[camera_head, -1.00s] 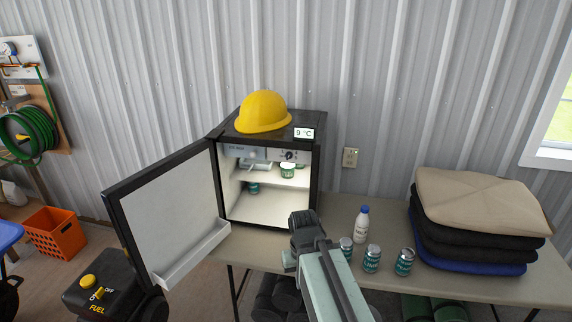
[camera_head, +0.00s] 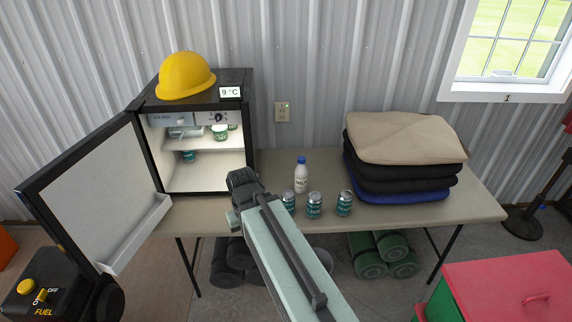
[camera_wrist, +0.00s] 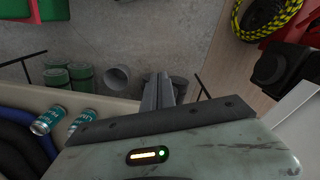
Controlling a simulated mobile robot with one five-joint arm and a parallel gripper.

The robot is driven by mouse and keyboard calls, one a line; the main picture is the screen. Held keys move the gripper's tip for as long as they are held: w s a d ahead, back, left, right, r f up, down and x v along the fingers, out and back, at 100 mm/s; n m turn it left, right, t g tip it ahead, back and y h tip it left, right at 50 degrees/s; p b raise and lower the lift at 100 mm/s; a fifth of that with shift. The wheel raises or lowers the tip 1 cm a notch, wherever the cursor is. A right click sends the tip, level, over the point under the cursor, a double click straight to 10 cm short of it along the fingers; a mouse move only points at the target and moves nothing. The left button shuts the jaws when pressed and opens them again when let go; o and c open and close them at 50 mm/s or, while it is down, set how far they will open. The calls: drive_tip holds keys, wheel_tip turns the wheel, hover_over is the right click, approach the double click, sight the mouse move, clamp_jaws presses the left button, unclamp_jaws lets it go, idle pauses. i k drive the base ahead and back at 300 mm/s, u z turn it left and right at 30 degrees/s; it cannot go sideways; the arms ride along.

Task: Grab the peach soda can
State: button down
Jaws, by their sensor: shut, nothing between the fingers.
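Three teal soda cans with silver tops stand in a row on the table (camera_head: 410,220): a left can (camera_head: 289,201), a middle can (camera_head: 314,205) and a right can (camera_head: 345,203). Their labels are too small to read, so I cannot tell which is peach. Another teal can (camera_head: 188,157) stands inside the open fridge. My gripper (camera_wrist: 160,80) is shut and empty in the wrist view.
A white milk bottle (camera_head: 301,175) stands behind the cans. Folded cloths (camera_head: 405,140) are stacked to their right. The fridge's open door (camera_head: 95,195) juts out at left. A yellow helmet (camera_head: 185,76) tops the fridge. A red-lidded green box (camera_head: 510,285) stands front right.

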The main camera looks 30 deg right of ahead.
sight(345, 199)
drive_tip(key=z, duration=1.95)
drive_tip(key=k, duration=1.1)
drive_tip(key=u, duration=1.8)
drive_tip(key=i, duration=1)
